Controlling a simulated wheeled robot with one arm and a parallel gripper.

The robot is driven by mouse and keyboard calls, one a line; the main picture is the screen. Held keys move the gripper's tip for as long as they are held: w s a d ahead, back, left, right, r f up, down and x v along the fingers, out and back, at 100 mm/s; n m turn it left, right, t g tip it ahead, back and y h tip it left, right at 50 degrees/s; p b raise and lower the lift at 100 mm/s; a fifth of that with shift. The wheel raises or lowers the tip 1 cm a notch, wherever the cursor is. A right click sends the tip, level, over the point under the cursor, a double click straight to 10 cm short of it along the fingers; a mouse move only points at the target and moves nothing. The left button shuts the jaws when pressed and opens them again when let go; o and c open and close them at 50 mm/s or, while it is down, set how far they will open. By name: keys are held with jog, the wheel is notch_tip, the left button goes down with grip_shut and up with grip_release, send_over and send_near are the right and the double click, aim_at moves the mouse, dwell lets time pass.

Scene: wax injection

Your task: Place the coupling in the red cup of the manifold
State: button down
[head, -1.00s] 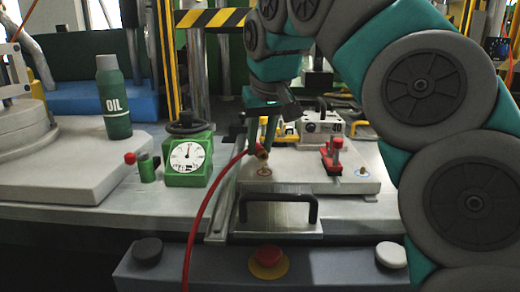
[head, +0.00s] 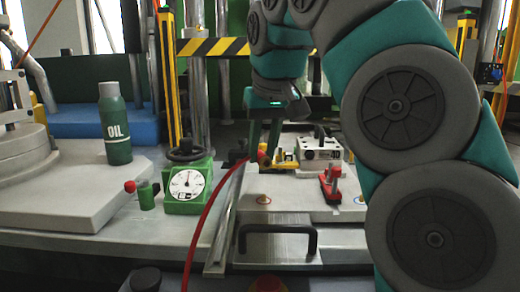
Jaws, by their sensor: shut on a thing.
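My gripper (head: 264,138) has green fingers pointing down and is in the upper middle of the head view. The fingers partly hide the coupling. The manifold is a pale grey block (head: 300,207) on the bench.
A black handle (head: 278,230) is in front. A green gauge (head: 187,185) and an oil bottle (head: 115,125) stand left.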

jog(key=s+d, duration=0.1)
jog(key=s, duration=0.4)
jog(key=s+d+b, duration=0.1)
jog(key=s+d, duration=0.1)
jog(key=s, duration=0.3)
jog(key=s+d, duration=0.2)
jog(key=s, duration=0.3)
jog(key=shift+s+b, duration=0.15)
jog(key=shift+b, duration=0.25)
